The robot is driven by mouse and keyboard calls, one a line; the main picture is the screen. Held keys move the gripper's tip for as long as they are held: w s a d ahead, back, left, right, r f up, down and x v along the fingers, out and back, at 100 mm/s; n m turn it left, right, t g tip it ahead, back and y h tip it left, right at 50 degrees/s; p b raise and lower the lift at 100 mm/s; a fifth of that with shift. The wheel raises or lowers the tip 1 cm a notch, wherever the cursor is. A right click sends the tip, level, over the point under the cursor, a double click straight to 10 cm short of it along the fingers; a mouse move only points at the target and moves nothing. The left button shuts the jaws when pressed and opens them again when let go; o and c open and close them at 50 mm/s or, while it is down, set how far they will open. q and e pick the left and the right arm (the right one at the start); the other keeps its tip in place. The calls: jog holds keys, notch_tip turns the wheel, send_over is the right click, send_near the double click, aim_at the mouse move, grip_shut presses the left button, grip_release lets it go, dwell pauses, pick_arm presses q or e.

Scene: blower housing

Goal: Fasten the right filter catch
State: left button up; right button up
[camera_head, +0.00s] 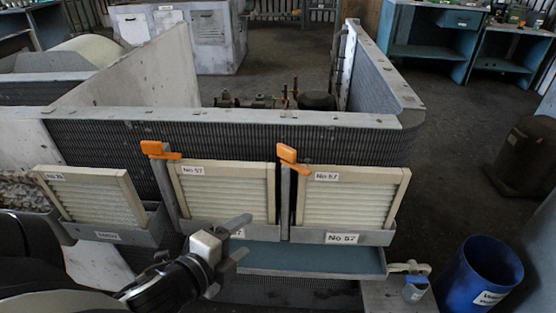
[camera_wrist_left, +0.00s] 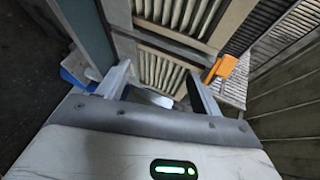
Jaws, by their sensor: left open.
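The right orange catch (camera_head: 292,160) sits atop a grey post beside the right filter (camera_head: 350,196); its lower end lies near that filter's top left corner. Whether it is fastened I cannot tell. My left gripper (camera_head: 238,238) is open and empty, in front of the middle filter's lower part, left of and below the right catch. In the left wrist view an orange catch (camera_wrist_left: 222,68) shows beyond the open fingers (camera_wrist_left: 160,88); which one is unclear.
Both filters stand in a grey tray (camera_head: 340,236) on the ribbed housing (camera_head: 240,140). Another filter (camera_head: 90,195) stands in a separate tray at the left. A blue bin (camera_head: 480,275) and a small cup (camera_head: 415,288) are at the lower right.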

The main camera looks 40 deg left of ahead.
aim_at(285, 153)
pick_arm(q)
notch_tip(285, 153, up, 10)
jog(key=w+a+m+t+h+b, duration=0.1)
jog(key=a+m+t+h+b, duration=0.2)
jog(key=m, duration=1.7)
jog(key=shift+t+y, duration=0.3)
jog(key=w, duration=0.4)
jog(key=w+d, duration=0.1)
jog(key=w, duration=0.4)
jog(key=w+d, duration=0.1)
jog(key=w, duration=0.3)
jog(key=shift+w+d+r+b, duration=0.1)
jog(key=shift+w+r+b, duration=0.1)
jog(key=shift+r+b, duration=0.2)
jog(key=shift+w+d+f, duration=0.15)
jog(key=shift+w, duration=1)
jog(key=c, duration=1)
